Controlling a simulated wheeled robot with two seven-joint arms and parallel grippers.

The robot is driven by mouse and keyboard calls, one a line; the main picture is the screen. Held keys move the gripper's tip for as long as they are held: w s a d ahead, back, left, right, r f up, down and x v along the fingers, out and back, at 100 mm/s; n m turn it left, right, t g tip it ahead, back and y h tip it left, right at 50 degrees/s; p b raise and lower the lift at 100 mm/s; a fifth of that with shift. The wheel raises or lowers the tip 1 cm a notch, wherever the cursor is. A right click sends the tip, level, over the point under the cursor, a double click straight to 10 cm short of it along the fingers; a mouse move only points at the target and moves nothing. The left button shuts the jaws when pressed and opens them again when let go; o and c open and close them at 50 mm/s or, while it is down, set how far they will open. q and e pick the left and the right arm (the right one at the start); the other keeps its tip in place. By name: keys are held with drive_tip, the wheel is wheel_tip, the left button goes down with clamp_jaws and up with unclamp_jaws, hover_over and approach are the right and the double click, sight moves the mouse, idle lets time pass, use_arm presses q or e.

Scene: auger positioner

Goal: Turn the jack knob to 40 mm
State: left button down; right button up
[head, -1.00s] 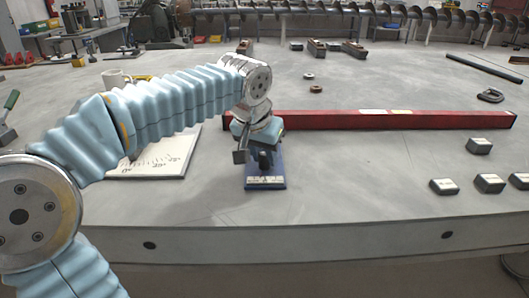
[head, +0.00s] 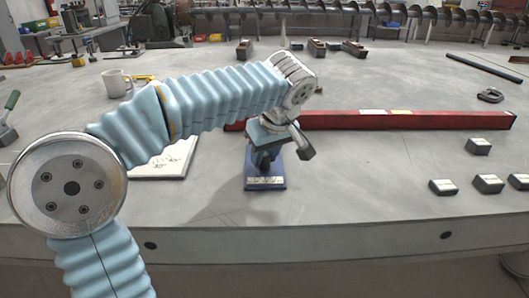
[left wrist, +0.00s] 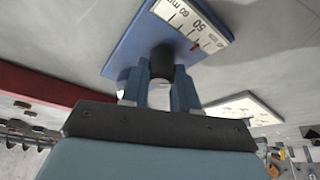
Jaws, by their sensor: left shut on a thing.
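The blue jack (head: 265,184) stands on the table in front of the red beam, with a pale scale plate along its front edge. In the left wrist view the scale (left wrist: 190,22) shows the marks 60 mm and 50, and a small red mark lies at its edge past the 50. The dark knob (left wrist: 162,60) stands up from the blue base. My left gripper (left wrist: 163,78) is shut on the knob, one blue finger on each side. In the head view my left gripper (head: 266,155) hides most of the knob. My right gripper is not in view.
A long red beam (head: 400,120) lies right behind the jack. A white board with printed angles (head: 165,165) lies left of it, and a mug (head: 116,84) stands farther back. Several dark blocks (head: 443,187) sit at the right. The table between jack and blocks is clear.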

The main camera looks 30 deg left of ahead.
use_arm(q)
drive_tip(key=n+g, duration=0.1)
drive_tip(key=n, duration=0.3)
drive_tip(key=shift+n+g+p, duration=0.3)
drive_tip(key=shift+g+p, duration=0.1)
drive_tip(key=n+g+p, duration=0.1)
drive_tip(key=n, duration=0.3)
drive_tip(key=shift+n+g, duration=0.3)
drive_tip(key=shift+g, duration=0.1)
drive_tip(key=shift+d, duration=0.1)
drive_tip(key=c, duration=0.8)
unclamp_jaws()
drive_tip(key=shift+c, duration=0.2)
